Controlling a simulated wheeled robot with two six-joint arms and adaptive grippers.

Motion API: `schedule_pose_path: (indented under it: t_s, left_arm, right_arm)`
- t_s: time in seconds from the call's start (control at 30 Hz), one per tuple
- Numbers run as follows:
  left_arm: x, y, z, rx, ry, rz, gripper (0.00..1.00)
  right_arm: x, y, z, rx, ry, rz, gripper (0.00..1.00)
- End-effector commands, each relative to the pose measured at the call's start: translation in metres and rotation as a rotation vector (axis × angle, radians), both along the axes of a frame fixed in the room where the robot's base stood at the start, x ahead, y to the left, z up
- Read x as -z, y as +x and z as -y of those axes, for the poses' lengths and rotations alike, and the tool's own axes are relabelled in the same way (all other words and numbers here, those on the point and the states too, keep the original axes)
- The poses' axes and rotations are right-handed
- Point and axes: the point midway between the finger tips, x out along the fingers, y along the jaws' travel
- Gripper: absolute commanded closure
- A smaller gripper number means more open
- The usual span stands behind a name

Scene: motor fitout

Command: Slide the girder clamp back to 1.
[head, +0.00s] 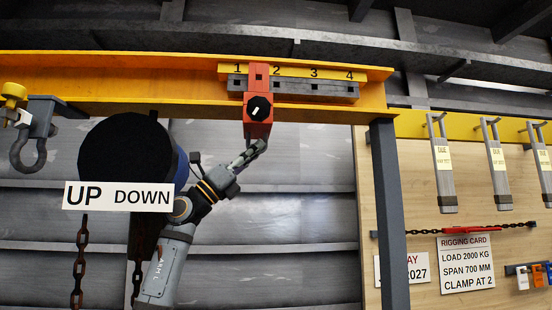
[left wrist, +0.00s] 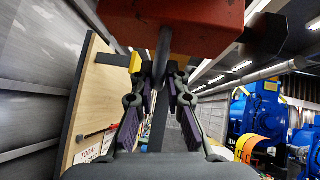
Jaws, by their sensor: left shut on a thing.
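The red girder clamp (head: 258,128) hangs on the grey notched rail (head: 320,89) under the yellow number strip (head: 345,73). Its upper part stands between the marks 1 and 2. A black round knob (head: 258,108) with a white mark is on its front. My left gripper (head: 252,151) reaches up from below to the underside of the clamp. In the left wrist view the red clamp body (left wrist: 175,25) fills the top, and my left fingers (left wrist: 160,85) are shut on a dark bar hanging from it. My right gripper is not in view.
The yellow girder (head: 130,80) runs across, held by a grey post (head: 390,200). A black hoist drum with an UP DOWN sign (head: 118,197) and chains hang left of my arm. A shackle (head: 32,140) hangs further left. A rigging card (head: 466,263) reads "CLAMP AT 2".

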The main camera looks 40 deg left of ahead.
Motion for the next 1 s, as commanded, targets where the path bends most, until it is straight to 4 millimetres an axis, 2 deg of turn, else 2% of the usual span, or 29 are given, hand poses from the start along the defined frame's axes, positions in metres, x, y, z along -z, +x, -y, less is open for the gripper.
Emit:
schedule_pose_path:
  t_s: [0.13, 0.5, 0.53, 0.67, 1.0]
  left_arm:
    - [0.001, -0.0073, -0.0078, -0.003, 0.0, -0.002, 1.0]
    - [0.0001, -0.0087, -0.0089, -0.004, 0.002, -0.002, 1.0]
    - [0.0001, -0.0087, -0.0089, -0.004, 0.002, -0.002, 0.83]
    - [-0.0001, -0.0088, -0.0086, -0.003, 0.001, -0.001, 0.66]
    - [-0.0002, -0.0089, -0.008, -0.001, 0.001, 0.0, 0.66]
  right_arm:
    - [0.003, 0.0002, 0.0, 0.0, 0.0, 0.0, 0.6]
    - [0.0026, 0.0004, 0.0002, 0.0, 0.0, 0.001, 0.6]
    - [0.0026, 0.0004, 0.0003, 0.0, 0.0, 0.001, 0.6]
    - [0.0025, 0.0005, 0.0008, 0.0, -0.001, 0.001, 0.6]
    - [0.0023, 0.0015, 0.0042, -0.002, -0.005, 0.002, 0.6]
